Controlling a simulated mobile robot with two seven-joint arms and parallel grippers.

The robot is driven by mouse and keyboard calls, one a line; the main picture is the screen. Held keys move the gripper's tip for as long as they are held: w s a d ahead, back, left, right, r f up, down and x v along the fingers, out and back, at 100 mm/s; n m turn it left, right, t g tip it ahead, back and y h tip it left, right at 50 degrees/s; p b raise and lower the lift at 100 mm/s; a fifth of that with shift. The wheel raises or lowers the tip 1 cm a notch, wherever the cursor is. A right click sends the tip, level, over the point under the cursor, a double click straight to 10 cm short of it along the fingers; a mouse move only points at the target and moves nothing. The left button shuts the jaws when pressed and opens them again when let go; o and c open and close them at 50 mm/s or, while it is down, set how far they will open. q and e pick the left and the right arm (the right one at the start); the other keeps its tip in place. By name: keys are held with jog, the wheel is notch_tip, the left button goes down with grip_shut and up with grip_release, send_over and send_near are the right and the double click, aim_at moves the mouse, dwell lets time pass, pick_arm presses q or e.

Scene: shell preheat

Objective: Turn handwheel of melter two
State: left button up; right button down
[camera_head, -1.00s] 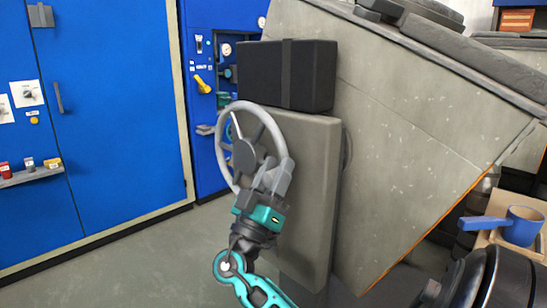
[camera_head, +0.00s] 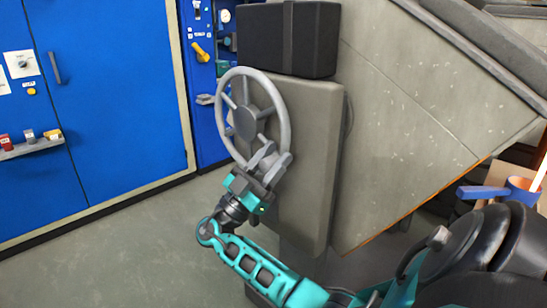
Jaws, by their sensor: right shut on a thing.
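The grey handwheel (camera_head: 288,118) stands on the side of a grey box-shaped housing (camera_head: 312,180), with its round hub and spokes facing left. My right gripper (camera_head: 268,160) is at the lower right part of the wheel, shut on its rim. The fingers cover a short stretch of the rim there. The teal right arm reaches up to it from the bottom right. My left gripper does not show.
A black box (camera_head: 287,40) sits above the housing. The large tilted grey melter body (camera_head: 420,110) fills the right. A blue ladle (camera_head: 487,192) lies at the far right. Blue cabinets (camera_head: 120,90) stand at the left, with bare floor (camera_head: 120,235) in front.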

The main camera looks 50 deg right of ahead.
jog(key=shift+d, duration=0.1)
jog(key=c, duration=0.8)
grip_release()
jog(key=v, duration=1.3)
